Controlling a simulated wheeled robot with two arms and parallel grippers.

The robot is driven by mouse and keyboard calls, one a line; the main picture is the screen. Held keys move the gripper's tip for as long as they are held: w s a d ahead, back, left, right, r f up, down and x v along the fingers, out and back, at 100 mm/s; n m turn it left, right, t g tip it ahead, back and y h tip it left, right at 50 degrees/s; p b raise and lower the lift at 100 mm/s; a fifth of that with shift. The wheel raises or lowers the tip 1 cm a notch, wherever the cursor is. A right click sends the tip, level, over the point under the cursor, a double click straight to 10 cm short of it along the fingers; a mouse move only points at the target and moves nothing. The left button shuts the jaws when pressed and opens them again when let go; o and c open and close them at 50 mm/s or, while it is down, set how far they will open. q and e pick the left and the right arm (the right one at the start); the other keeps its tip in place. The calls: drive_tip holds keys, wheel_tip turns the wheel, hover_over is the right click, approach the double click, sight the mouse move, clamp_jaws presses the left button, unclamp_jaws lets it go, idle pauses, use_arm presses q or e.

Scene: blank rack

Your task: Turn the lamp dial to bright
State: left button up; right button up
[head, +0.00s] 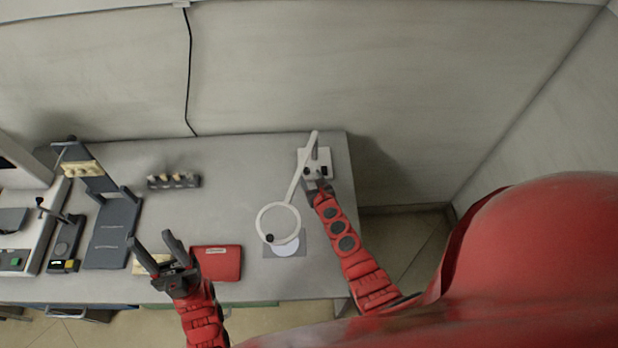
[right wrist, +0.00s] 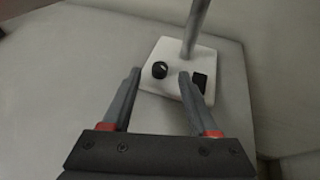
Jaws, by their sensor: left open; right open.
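The lamp (head: 296,183) is a white magnifier lamp with a ring head and an arm rising from a white base (right wrist: 217,62) at the table's back right. A round black dial (right wrist: 160,70) with a light mark sits on the base, beside a black rectangular switch (right wrist: 200,83). My right gripper (right wrist: 160,74) is open over the near edge of the base. In the right wrist view the dial appears between its fingertips; I cannot tell whether they touch it. It also shows in the head view (head: 318,183). My left gripper (head: 152,240) is open and empty at the front.
A red case (head: 218,262) lies right of my left gripper. A grey sheet with a white disc (head: 286,249) lies under the lamp's ring. A dark stand (head: 113,232), a microscope (head: 38,225) and a small rack (head: 173,182) stand left. The table's middle is clear.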

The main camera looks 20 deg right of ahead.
sight(307, 170)
drive_tip(key=shift+f+b+x, duration=0.2)
drive_tip(key=shift+b+x, duration=0.15)
drive_tip(key=shift+x, duration=0.8)
drive_tip(key=shift+w, duration=0.15)
drive_tip(key=shift+r, duration=0.1)
clamp_jaws()
